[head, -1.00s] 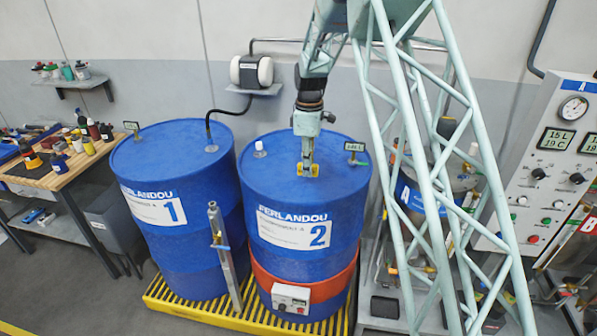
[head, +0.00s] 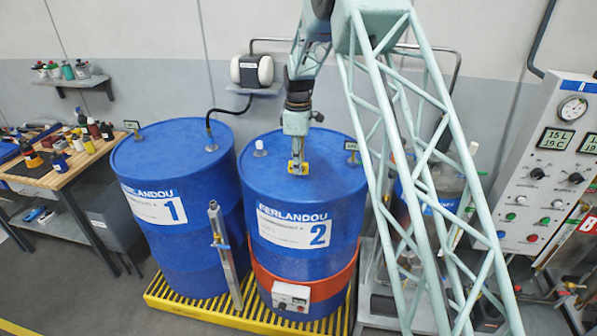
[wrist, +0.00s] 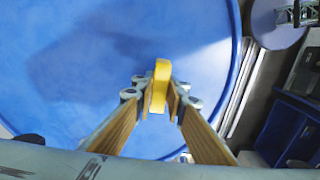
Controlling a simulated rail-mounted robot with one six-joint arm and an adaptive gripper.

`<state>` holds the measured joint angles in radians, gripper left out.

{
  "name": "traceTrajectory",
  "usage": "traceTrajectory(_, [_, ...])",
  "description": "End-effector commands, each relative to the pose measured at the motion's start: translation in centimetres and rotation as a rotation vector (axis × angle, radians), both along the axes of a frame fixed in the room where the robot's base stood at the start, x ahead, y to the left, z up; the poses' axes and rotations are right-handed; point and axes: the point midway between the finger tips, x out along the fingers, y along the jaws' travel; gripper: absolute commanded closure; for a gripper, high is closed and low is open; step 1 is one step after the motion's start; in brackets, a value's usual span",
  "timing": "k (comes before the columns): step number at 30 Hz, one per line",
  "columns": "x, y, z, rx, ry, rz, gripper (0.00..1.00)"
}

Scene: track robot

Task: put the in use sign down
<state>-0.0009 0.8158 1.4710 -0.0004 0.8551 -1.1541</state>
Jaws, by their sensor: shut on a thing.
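My gripper (head: 298,161) is shut on a small yellow thing, seemingly the in use sign (wrist: 160,80). In the wrist view the sign stands edge-on between the fingertips, so its face and any lettering are hidden. The same lid fills much of the wrist view (wrist: 70,75).
Drum 1 (head: 165,152) stands to the left with a black hose at its top. A white cap (head: 260,147) and a small gauge (head: 351,147) sit on drum 2's lid. Both drums stand on a yellow grating (head: 185,308). A control panel (head: 543,170) is at right.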

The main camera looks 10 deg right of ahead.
Motion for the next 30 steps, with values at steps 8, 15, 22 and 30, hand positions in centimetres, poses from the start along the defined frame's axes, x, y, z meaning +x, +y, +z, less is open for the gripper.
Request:
traceTrajectory(8, [0.0,-0.1,-2.4,0.0,-0.001,0.0,0.97])
traceTrajectory(15, [0.0,-0.1,-2.6,0.001,-0.001,0.0,0.97])
traceTrajectory(22, [0.0,-0.1,-2.9,0.0,-0.001,0.0,0.97])
traceTrajectory(30, [0.0,-0.1,-2.9,0.0,-0.001,0.0,0.74])
